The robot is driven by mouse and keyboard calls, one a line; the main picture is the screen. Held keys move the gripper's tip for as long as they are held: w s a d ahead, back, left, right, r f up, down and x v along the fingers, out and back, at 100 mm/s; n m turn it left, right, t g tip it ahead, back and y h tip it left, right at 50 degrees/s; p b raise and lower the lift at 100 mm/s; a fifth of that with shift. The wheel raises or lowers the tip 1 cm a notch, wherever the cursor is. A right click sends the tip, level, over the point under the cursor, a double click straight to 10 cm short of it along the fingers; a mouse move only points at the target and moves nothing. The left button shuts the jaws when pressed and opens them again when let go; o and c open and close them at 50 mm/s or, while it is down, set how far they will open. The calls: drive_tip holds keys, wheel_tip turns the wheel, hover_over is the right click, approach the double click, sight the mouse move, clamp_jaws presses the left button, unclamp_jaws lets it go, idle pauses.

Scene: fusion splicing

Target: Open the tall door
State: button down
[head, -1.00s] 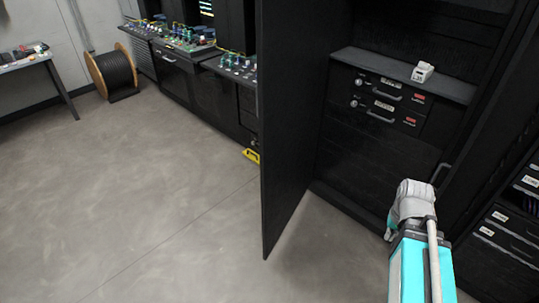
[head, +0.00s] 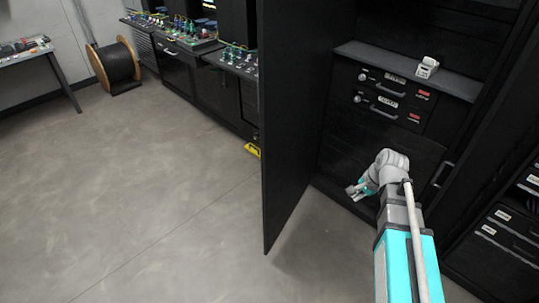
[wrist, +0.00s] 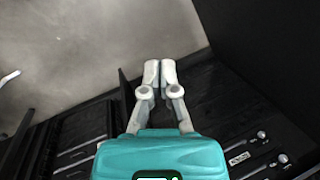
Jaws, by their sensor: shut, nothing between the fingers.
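The tall door (head: 290,110) is a black panel in the head view, swung well out from the black cabinet. The cabinet's inside shows a shelf (head: 400,68) and drawers to the right of the door. My gripper (head: 351,190) is low in front of the cabinet opening, to the right of the door and apart from it in the head view. In the wrist view my gripper (wrist: 160,68) has its fingertips together with nothing between them. The door's inner face (wrist: 270,40) appears to be the dark panel at upper right in the wrist view; I cannot tell for sure.
A small white device (head: 427,67) sits on the shelf. A drawer unit (head: 505,225) stands at the right. A yellow object (head: 252,149) lies on the floor left of the door. A cable spool (head: 114,68) stands at the back left. The floor at left is clear.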

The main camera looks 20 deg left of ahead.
drive_tip(key=w+a+r+m+y, duration=0.1)
drive_tip(key=w+a+m+y, duration=0.1)
drive_tip(key=a+m, duration=0.2)
drive_tip(key=w+a+r+m+y, duration=0.1)
drive_tip(key=w+a+r+m, duration=0.1)
drive_tip(key=a, duration=0.9)
drive_tip(key=w+a+r+m+y, duration=0.2)
drive_tip(key=w+a+m, duration=0.2)
drive_tip(key=a+m, duration=0.2)
drive_tip(key=shift+w+a+r+y+p, duration=0.2)
drive_tip(key=shift+w+a+y+p, duration=0.15)
drive_tip(key=shift+a, duration=0.35)
drive_tip(key=shift+s, duration=0.1)
drive_tip(key=b, duration=0.7)
approach(266, 157)
drive_tip(key=x, duration=0.5)
drive_tip(key=shift+s+a+f, duration=0.15)
drive_tip(key=shift+s+f, duration=0.15)
drive_tip(key=shift+f, duration=0.1)
drive_tip(key=shift+a, duration=0.55)
drive_tip(key=shift+w, duration=0.15)
